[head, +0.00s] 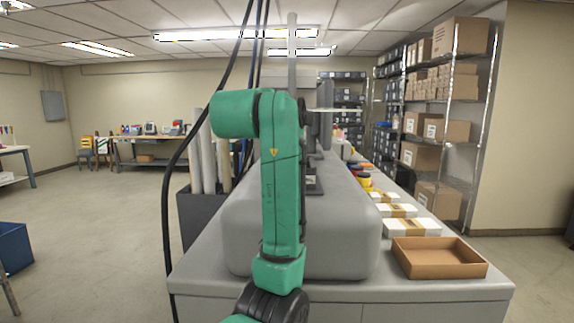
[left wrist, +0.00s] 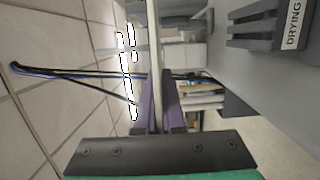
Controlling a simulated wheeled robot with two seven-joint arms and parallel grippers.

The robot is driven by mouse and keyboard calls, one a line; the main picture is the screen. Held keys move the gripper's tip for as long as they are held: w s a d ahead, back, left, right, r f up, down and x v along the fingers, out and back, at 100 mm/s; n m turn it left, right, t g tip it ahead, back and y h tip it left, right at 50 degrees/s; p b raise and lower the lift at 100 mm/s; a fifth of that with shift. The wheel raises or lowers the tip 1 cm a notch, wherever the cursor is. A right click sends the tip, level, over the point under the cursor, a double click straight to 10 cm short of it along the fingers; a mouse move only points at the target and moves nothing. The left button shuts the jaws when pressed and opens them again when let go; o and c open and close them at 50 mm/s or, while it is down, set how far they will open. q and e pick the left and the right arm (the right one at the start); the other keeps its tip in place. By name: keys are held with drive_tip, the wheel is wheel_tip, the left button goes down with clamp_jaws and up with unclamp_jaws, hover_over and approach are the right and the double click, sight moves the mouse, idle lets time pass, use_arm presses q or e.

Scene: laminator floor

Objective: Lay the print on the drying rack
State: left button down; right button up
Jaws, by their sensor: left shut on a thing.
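The left wrist view is turned on its side. In it, my left gripper (left wrist: 156,82) has its two purple fingers closed on a thin, pale sheet seen edge-on, which I take as the print (left wrist: 154,35). The sheet stretches away beyond the fingertips. The dark grey, slotted drying rack (left wrist: 262,36) with a white "DRYING" label is at the upper right of that view, apart from the sheet. In the head view my green left arm stands over the grey counter and hides its own gripper. My right gripper is in neither view.
A large rounded grey machine housing (head: 345,230) fills the counter (head: 335,291). A brown tray (head: 440,262) and banded white stacks (head: 412,227) line its right side. Rolls stand in a dark bin (head: 190,210) at left. Steel shelves (head: 490,105) hold boxes. Open floor lies left.

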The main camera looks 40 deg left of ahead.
use_arm(q)
drive_tip(key=f, duration=0.8)
drive_tip(key=w+f, duration=0.1)
drive_tip(key=f, duration=0.3)
drive_tip(key=shift+a+f, duration=0.25)
drive_tip(key=shift+f, duration=0.1)
drive_tip(key=shift+s+d+f, duration=0.1)
drive_tip(key=shift+s, duration=0.15)
drive_tip(key=shift+w+f, duration=0.15)
drive_tip(key=shift+f, duration=0.05)
drive_tip(key=c, duration=1.2)
unclamp_jaws()
drive_tip(key=shift+o, duration=0.9)
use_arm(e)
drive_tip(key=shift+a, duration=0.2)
